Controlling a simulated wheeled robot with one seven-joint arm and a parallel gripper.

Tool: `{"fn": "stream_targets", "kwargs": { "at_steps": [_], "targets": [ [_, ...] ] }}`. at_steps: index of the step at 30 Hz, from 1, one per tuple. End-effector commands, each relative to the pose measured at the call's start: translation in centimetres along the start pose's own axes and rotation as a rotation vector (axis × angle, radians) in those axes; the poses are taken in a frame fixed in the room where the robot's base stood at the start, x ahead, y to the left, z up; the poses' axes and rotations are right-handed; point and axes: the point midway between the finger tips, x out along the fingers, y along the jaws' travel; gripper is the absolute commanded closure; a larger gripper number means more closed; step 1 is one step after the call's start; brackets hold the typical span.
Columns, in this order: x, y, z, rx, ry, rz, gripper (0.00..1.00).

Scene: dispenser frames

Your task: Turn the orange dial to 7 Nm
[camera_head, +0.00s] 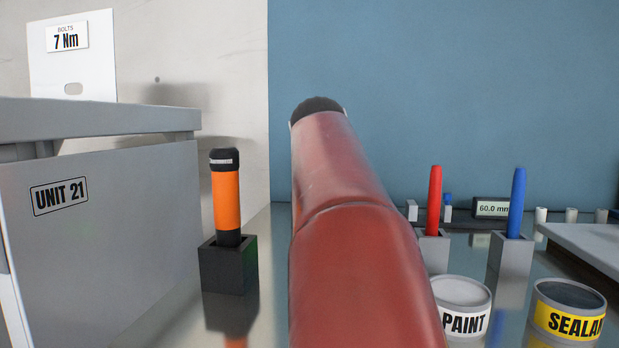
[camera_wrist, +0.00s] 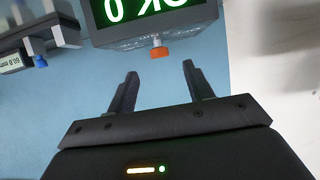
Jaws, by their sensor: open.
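The orange dial (camera_wrist: 160,52) shows in the wrist view, on a short pale stem at the edge of a dark box with a lit screen (camera_wrist: 150,10). Small marks beside the dial are too small to read. My gripper (camera_wrist: 160,68) is open and empty, its two black fingers pointing toward the dial, which appears between and beyond the fingertips. They look apart from it. In the head view neither dial nor gripper shows. A card (camera_head: 67,38) there reads "BOLTS 7 Nm".
My red arm fills the middle of the head view. An orange-handled tool (camera_head: 227,200) stands in a dark holder left of it. Red (camera_head: 434,200) and blue (camera_head: 516,205) handles, paint (camera_head: 462,310) and sealant (camera_head: 567,315) cans stand right. A grey cabinet (camera_head: 110,240) is at left.

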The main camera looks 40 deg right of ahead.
Motion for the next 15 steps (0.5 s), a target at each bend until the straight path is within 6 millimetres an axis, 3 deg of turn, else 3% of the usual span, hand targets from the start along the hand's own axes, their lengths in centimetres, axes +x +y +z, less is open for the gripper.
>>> {"fn": "stream_targets", "kwargs": {
  "at_steps": [5,15],
  "targets": [
    [0.0,0.5,-0.4,0.024,0.029,0.05,0.48],
    [5.0,0.8,-0.5,0.025,0.026,0.05,0.48]
  ]
}}
